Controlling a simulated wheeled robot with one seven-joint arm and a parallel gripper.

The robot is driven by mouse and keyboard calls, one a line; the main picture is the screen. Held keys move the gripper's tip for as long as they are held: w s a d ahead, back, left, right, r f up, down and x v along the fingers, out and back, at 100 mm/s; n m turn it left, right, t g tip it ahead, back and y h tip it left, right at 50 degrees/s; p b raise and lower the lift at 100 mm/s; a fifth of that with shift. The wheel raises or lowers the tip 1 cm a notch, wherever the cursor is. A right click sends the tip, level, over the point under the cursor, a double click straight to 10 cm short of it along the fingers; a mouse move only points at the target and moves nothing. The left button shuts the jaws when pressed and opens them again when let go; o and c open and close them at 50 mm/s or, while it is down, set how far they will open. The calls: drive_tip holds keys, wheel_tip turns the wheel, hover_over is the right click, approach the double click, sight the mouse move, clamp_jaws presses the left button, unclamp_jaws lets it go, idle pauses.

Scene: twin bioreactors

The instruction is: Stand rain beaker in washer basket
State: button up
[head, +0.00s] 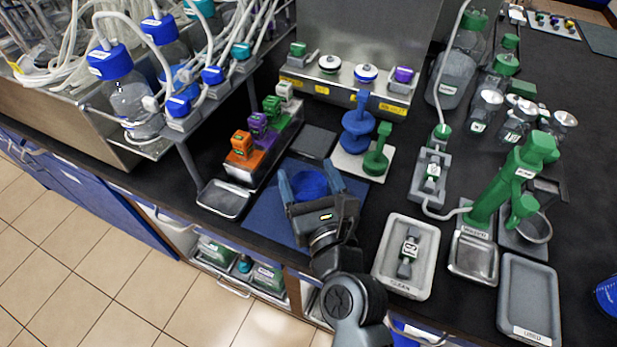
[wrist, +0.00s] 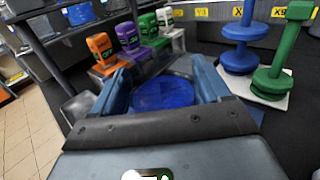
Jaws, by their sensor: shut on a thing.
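My gripper (head: 308,191) is over the blue mat (head: 262,213) near the front of the black bench. It is shut on a round blue object (head: 312,183), which fits the beaker, though I can read no name on it. In the wrist view the round blue object (wrist: 163,93) shows as a blue disc between the two blue fingers (wrist: 160,88). Its lower part is hidden, so I cannot tell whether it touches the mat. I cannot make out which thing is the washer basket.
Orange, purple and green blocks (head: 258,128) stand in a row left of the mat, by a small metal tray (head: 224,199). A blue spindle (head: 357,130) and a green one (head: 377,152) stand behind. The CLEAN tray (head: 386,283) and USED tray (head: 530,300) are at right.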

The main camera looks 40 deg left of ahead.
drive_tip(key=shift+f, duration=0.2)
drive_tip(key=o, duration=1.1)
drive_tip(key=shift+c, duration=0.2)
drive_tip(key=shift+r, duration=0.1)
drive_tip(key=shift+r, duration=0.2)
drive_tip(key=v, duration=1.2)
drive_tip(key=shift+f, duration=0.1)
drive_tip(key=shift+d, duration=0.1)
